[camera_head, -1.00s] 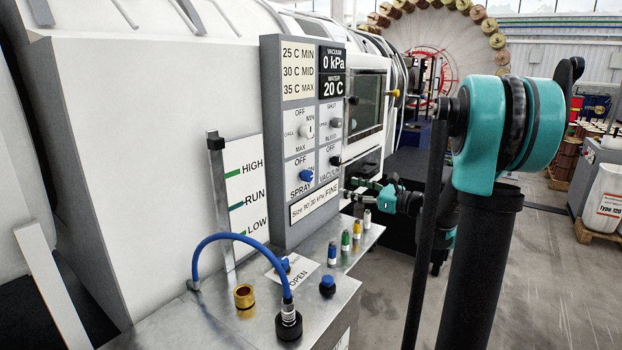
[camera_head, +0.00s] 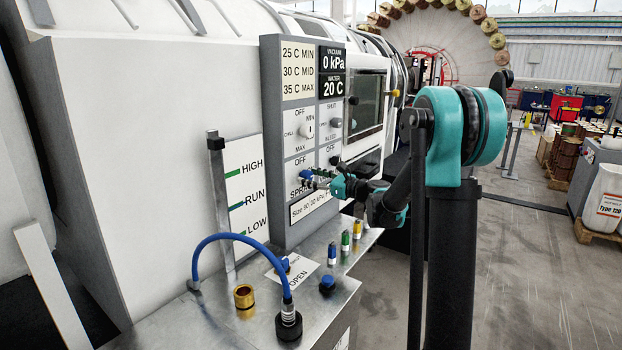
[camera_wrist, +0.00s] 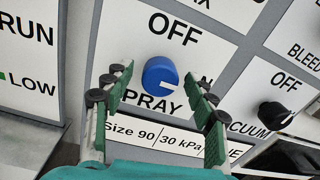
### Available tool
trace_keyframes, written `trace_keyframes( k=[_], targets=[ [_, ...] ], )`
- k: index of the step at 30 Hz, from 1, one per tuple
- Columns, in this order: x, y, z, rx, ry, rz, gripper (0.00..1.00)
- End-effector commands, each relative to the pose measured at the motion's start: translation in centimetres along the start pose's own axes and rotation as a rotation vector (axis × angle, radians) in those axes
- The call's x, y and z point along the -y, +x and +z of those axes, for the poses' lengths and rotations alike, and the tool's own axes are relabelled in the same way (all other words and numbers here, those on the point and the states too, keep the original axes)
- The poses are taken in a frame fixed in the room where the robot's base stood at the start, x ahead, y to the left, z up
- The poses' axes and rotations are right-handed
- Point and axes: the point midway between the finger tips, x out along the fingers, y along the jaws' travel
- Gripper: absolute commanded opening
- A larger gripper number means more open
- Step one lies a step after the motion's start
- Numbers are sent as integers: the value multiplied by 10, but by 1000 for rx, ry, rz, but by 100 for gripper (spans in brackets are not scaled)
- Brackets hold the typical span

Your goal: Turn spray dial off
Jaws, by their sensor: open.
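The blue spray dial (camera_wrist: 160,75) sits on the white panel, with OFF printed above it and SPRAY below. Its white mark points to the lower right, away from OFF. In the wrist view my gripper (camera_wrist: 157,78) is open, with one green-padded finger on each side of the dial and gaps between pads and dial. I cannot tell whether the fingertips reach the panel. In the head view my gripper (camera_head: 316,180) is at the panel's lower right, partly covering the dial (camera_head: 304,174) and its label.
The black vacuum dial (camera_wrist: 276,115) is to the right of the spray dial. Below the panel, a metal ledge (camera_head: 215,322) carries small coloured valves, a brass ring (camera_head: 244,296) and a blue hose (camera_head: 235,238).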

Motion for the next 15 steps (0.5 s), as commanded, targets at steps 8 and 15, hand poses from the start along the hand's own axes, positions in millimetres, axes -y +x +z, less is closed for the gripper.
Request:
trace_keyframes(
  k=[8,15],
  targets=[
    [0,3,0,0,0,0,56],
    [0,3,0,0,0,0,33]
  ],
)
